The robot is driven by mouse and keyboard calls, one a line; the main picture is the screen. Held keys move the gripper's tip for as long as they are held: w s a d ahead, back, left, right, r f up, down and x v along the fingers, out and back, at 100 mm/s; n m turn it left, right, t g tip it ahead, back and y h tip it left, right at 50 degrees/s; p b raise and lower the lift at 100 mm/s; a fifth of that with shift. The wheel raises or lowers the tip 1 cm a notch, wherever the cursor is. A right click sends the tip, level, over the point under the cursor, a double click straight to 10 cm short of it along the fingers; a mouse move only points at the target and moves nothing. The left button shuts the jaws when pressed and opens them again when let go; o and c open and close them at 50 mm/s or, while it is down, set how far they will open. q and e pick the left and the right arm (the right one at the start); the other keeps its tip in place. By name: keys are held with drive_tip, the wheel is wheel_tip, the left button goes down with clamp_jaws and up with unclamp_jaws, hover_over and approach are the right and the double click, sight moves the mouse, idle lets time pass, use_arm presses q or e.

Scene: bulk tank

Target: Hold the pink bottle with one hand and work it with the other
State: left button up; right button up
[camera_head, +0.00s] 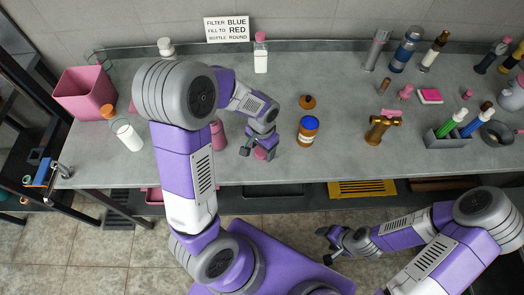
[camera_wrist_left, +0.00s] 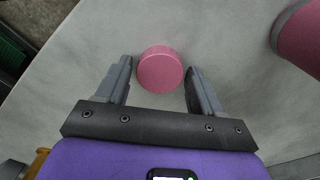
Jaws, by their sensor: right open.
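The pink bottle (camera_head: 218,135) stands on the grey counter, partly hidden behind my left arm. Part of its pink side also shows at the top right of the left wrist view (camera_wrist_left: 302,40). A short round pink cap (camera_wrist_left: 160,71) rests on the counter; it also shows in the head view (camera_head: 260,154). My left gripper (camera_head: 259,147) points down over this cap. In the left wrist view its fingers (camera_wrist_left: 158,78) are open, one on each side of the cap, with a small gap. My right gripper (camera_head: 328,243) is open and empty in front of the counter.
An amber jar with a blue lid (camera_head: 308,130) stands right of my left gripper, with a brown cap (camera_head: 308,102) behind it. A white bottle with a pink cap (camera_head: 261,55) stands below the sign (camera_head: 227,29). A pink bin (camera_head: 86,92) is at the far left.

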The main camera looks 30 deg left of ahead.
use_arm(q)
drive_tip(key=c, duration=0.7)
drive_tip(key=shift+r, duration=0.15)
wheel_tip(320, 180, up, 10)
drive_tip(key=p, duration=0.3)
drive_tip(key=shift+d+f, duration=0.1)
drive_tip(key=shift+f, duration=0.1)
